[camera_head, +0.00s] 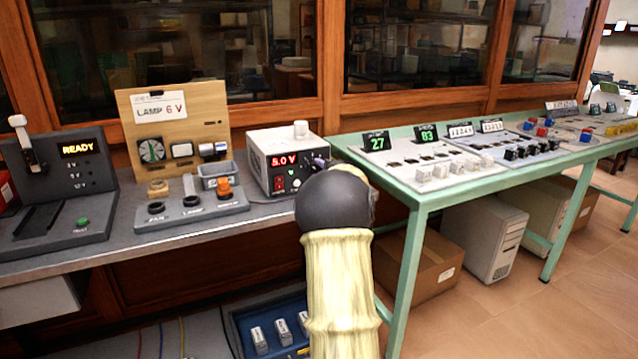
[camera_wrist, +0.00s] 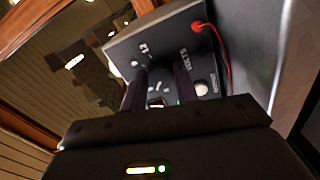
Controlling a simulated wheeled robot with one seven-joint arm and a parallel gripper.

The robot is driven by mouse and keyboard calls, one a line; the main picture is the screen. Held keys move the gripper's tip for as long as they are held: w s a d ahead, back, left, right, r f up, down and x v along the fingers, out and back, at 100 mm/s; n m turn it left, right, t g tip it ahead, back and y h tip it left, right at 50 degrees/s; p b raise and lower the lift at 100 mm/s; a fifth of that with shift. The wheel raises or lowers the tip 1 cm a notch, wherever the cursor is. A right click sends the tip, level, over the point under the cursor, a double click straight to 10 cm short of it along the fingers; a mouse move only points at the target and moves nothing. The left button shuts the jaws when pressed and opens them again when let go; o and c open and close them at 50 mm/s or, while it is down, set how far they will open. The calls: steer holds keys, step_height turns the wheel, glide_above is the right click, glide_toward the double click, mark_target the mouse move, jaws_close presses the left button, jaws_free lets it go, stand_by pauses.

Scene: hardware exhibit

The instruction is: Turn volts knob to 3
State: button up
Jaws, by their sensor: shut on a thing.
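The power supply (camera_head: 262,160) is a light grey box on the bench in the head view, with a red display (camera_head: 285,160) reading 5.0 V. In the wrist view its dark front panel (camera_wrist: 125,42) carries the label VOLTS, a 12 mark and white scale ticks. My gripper (camera_wrist: 160,82) is at this panel, its two dark fingers on either side of the scale area. It is shut on the volts knob, which the fingers and gripper body largely hide; its pointer setting cannot be read. My arm covers the supply's right side in the head view.
Left of the supply stand a switch panel (camera_head: 190,212), a wooden LAMP 6 V board (camera_head: 200,105) and a black READY box (camera_head: 85,180). A green table (camera_head: 420,190) with exhibits stands right. A red lead (camera_wrist: 215,42) plugs into the panel close to the fingers.

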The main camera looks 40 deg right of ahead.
steer(key=n+b, duration=0.3)
steer(key=shift+a+f+n, duration=0.1)
steer(key=shift+f+n, duration=0.1)
steer(key=shift+n, duration=0.1)
steer(key=shift+r+n+b, duration=0.2)
steer(key=shift+n+b, duration=1)
steer(key=o, duration=1)
steer(key=shift+r, duration=0.1)
steer(key=p+v, duration=0.2)
steer(key=v, duration=1.5)
steer(key=shift+s, duration=0.15)
